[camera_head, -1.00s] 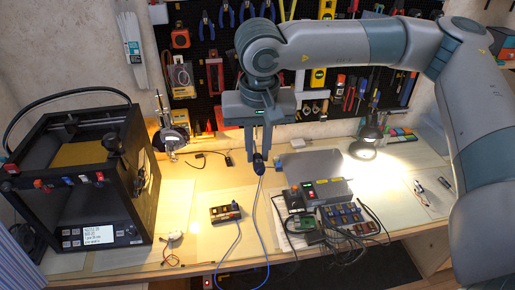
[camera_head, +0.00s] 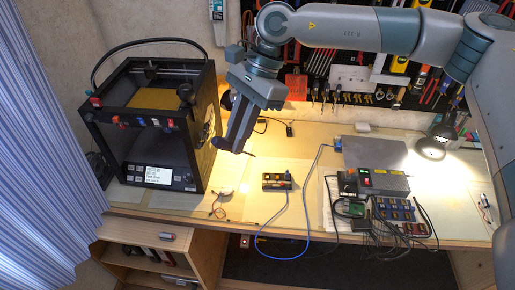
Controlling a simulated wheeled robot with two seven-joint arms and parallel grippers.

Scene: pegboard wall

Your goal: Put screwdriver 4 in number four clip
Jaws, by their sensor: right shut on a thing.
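My right gripper (camera_head: 232,143) hangs tilted over the table, just right of the 3D printer, with its fingers pointing down. It is shut on a small dark thing (camera_head: 248,153), whose tip sticks out to the right at the fingertips. This may be screwdriver 4, but the fingers hide most of it and I cannot read a number. The pegboard (camera_head: 320,62) is at the back, with tools hanging on it, partly covered by my right arm. I cannot make out the number four clip. My left gripper is not in view.
The 3D printer (camera_head: 155,125) stands close to the left of the gripper. A small button box (camera_head: 276,181) with a blue cable (camera_head: 307,205) lies on the table (camera_head: 240,200).

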